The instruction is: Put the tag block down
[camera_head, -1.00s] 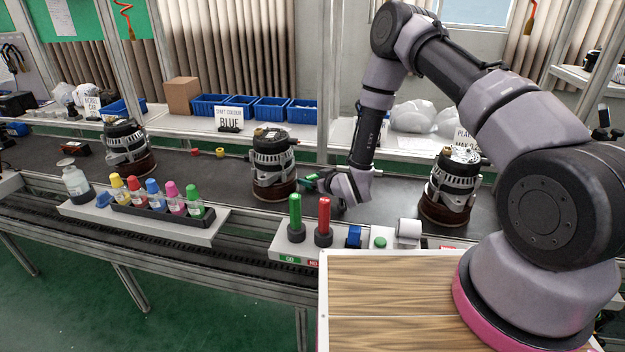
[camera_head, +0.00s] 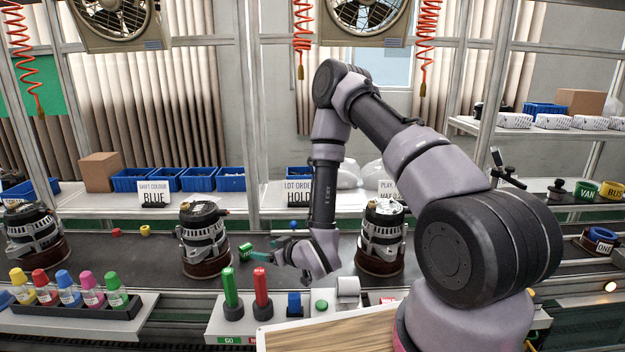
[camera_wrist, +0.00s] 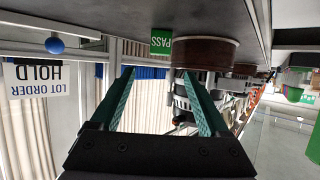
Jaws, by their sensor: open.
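The tag block is a small green block (camera_head: 245,251) on the dark conveyor, just right of the base of an alternator (camera_head: 203,238). In the wrist view, which is upside down, the block (camera_wrist: 161,42) reads PASS and stands on the belt beside the alternator's brown base (camera_wrist: 205,52). My gripper (camera_head: 268,256) is to the right of the block, low over the belt. In the wrist view its two green fingers (camera_wrist: 156,74) are spread with nothing between them. The block lies beyond the fingertips, apart from them.
Another alternator (camera_head: 381,237) stands right of my gripper. In front are a green post (camera_head: 230,288), a red post (camera_head: 261,288) and a blue block (camera_head: 294,304). A LOT ORDER HOLD sign (camera_head: 299,193) stands behind. A small blue ball (camera_head: 293,225) is near the sign.

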